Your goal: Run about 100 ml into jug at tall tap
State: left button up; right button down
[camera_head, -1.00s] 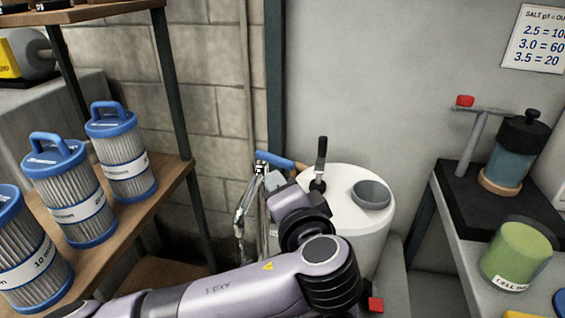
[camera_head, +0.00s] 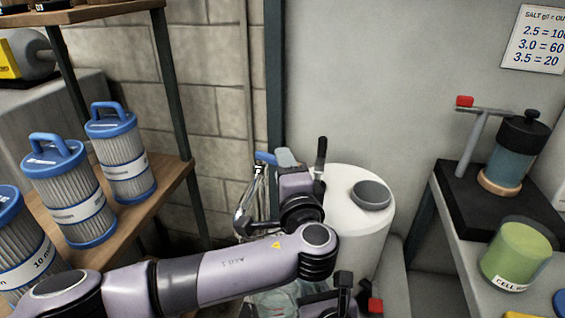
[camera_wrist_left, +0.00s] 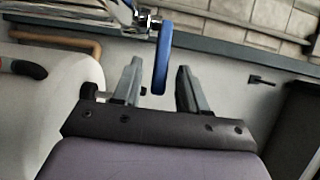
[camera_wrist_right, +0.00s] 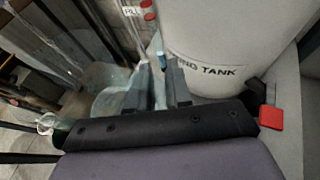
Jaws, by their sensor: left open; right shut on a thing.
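The tall tap (camera_head: 256,190) is a shiny metal pipe by the wall with a blue lever (camera_head: 265,157) at its top. My left gripper (camera_head: 282,160) is open at this lever. In the left wrist view the blue lever (camera_wrist_left: 162,55) lies between the open fingers (camera_wrist_left: 159,80), with a gap on each side. The clear jug (camera_head: 275,303) is low at the bottom of the head view, partly hidden by my arm. In the right wrist view my right gripper (camera_wrist_right: 158,72) is shut on the clear jug (camera_wrist_right: 112,102). Its water level cannot be made out.
A white tank (camera_head: 350,225) with a grey cup-like opening (camera_head: 371,195) stands right beside the tap. A shelf with blue-topped filter cartridges (camera_head: 121,150) is at left. A bench at right holds a black stand (camera_head: 470,165) and a green pot (camera_head: 518,252).

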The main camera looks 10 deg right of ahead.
pick_arm(q)
jog(key=shift+w, duration=1.05)
grip_shut()
jog(key=shift+s+a+f+m+h, duration=0.1)
jog(key=shift+a+m+h, duration=0.15)
jog(key=shift+h, duration=0.25)
jog(key=shift+s+a+m+h, duration=0.1)
jog(key=shift+m+h, duration=0.25)
jog(key=shift+h, duration=0.15)
jog(key=shift+s+a+m+g+h, duration=0.15)
jog(key=shift+m+h, duration=0.3)
jog(key=shift+h, duration=0.25)
jog(key=shift+s+a+m+g+h, duration=0.15)
jog(key=shift+m+h, duration=0.3)
jog(key=shift+h, duration=0.25)
grip_release()
jog(key=shift+s, duration=0.1)
jog(key=v, duration=1.1)
jog(key=shift+s, duration=0.35)
